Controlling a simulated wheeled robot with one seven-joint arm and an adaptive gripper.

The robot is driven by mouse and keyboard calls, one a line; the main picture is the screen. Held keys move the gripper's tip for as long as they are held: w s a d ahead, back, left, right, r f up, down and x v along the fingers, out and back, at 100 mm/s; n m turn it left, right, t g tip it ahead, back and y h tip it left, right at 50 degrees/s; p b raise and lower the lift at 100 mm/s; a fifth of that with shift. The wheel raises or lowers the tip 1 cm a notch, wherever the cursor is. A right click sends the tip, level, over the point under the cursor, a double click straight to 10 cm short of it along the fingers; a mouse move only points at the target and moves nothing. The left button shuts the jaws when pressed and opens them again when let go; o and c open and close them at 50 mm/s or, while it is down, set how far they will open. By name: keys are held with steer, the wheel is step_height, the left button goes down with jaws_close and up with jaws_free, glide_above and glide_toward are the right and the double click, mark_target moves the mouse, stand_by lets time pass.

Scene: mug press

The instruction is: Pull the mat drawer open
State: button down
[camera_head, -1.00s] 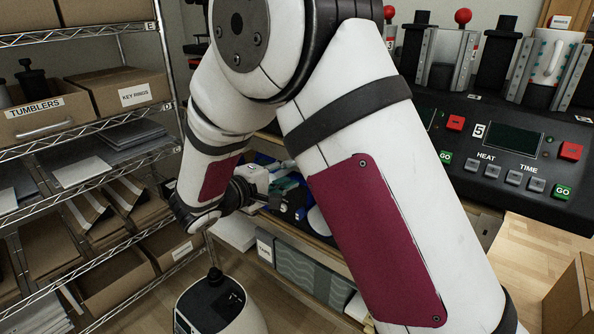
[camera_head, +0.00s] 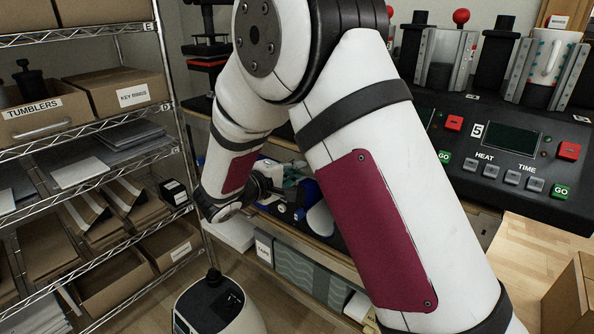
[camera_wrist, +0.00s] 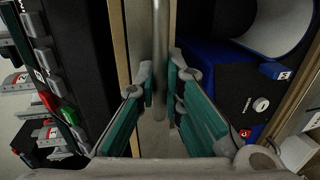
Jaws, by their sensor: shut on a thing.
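The drawer handle is a grey metal bar (camera_wrist: 160,35) that runs upright through the wrist view. It stands in front of a narrow pale front panel (camera_wrist: 142,30), which looks like the mat drawer's front. My gripper (camera_wrist: 159,84) has its teal-padded fingers on either side of the bar and is shut on it. In the head view my gripper (camera_head: 290,192) is low under the bench, partly behind my arm. The handle and drawer front are hidden there, and I cannot tell how far the drawer stands open.
The press control panel (camera_head: 505,160) is at the right. A wire shelf (camera_head: 80,140) with boxes stands at the left. A white rounded unit (camera_head: 218,308) stands on the floor below my gripper.

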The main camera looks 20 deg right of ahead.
steer(key=shift+a, duration=0.1)
steer(key=f+b+v, duration=0.3)
steer(key=f+v, duration=0.1)
steer(key=v, duration=1.7)
steer(key=shift+s+a+f, duration=0.25)
steer(key=shift+s+a, duration=0.15)
steer(key=c, duration=1.7)
jaws_free()
steer(key=v, duration=1.2)
